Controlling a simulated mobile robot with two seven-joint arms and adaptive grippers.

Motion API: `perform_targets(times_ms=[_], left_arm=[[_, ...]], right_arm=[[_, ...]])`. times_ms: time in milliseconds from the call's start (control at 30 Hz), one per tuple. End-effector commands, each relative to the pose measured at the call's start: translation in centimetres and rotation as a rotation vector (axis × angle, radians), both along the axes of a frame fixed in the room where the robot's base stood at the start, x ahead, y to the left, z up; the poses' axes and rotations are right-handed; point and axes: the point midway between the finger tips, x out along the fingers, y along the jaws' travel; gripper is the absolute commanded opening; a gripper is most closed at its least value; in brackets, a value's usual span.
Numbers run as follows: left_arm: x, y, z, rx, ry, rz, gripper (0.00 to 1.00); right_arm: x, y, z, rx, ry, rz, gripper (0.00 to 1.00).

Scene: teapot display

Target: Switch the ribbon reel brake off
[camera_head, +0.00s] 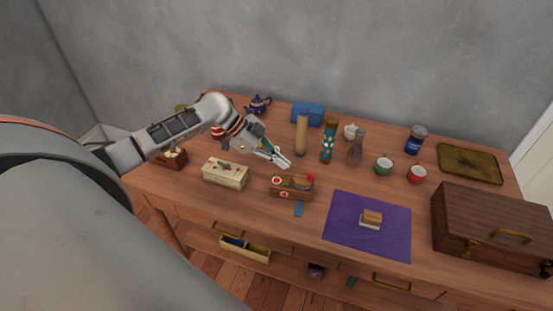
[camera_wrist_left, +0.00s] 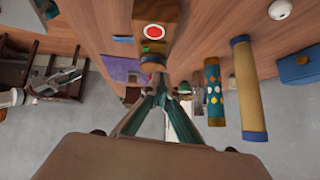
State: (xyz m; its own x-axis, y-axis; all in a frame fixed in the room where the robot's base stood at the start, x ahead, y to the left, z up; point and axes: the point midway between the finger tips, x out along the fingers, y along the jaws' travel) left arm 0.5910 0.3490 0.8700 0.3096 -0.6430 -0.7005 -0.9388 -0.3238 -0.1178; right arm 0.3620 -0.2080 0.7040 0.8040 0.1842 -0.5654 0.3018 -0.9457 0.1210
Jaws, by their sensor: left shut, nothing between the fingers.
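A small wooden box (camera_head: 290,192) stands near the front middle of the table, with red, green and orange-brown parts on top and a red-and-white round mark on its front. I take it for the ribbon reel unit; the brake's setting is too small to tell. My left gripper (camera_head: 287,164) is shut and empty, just above and behind the box. In the left wrist view, the box (camera_wrist_left: 151,13) with a red disc lies beyond the shut fingertips (camera_wrist_left: 160,80). Another gripper, seemingly my right (camera_wrist_left: 68,76), shows small at the left of that view.
A cream box (camera_head: 226,173) stands left of the reel unit and a blue piece (camera_head: 298,209) lies in front. A purple mat (camera_head: 345,240) is to the right. A tan cylinder (camera_head: 302,135) and a patterned one (camera_head: 328,142) stand behind. A brown case (camera_head: 480,228) is far right.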

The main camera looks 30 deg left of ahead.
Motion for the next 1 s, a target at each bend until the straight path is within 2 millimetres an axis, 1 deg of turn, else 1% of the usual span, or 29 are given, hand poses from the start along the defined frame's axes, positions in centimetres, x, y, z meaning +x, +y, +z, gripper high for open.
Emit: perform_targets(times_ms=[33, 100, 300, 400, 600, 1000], left_arm=[[-0.1, 1.6, 0.9, 0.009, -0.005, 0.006, 0.00], [-0.3, 2.7, 1.9, 0.008, -0.005, 0.005, 0.00], [-0.9, 5.2, 4.7, 0.006, -0.004, 0.005, 0.00], [-1.1, 6.2, 5.6, 0.006, -0.003, 0.005, 0.00], [-1.3, 7.0, 6.5, 0.005, -0.002, 0.004, 0.00], [-1.3, 7.1, 6.6, 0.004, -0.002, 0.004, 0.00]], right_arm=[[-0.1, -0.1, -0.6, 0.000, 0.005, -0.005, 0.40], [-0.1, -0.1, -0.9, 0.001, 0.006, -0.005, 0.40], [-0.1, 0.0, -1.0, 0.000, 0.000, 0.002, 0.40], [0.0, 0.3, -0.8, 0.003, -0.005, 0.010, 0.40], [0.3, 0.9, -0.2, 0.012, -0.018, 0.014, 0.40], [0.3, 0.7, -0.4, 0.009, -0.014, 0.012, 0.40]])
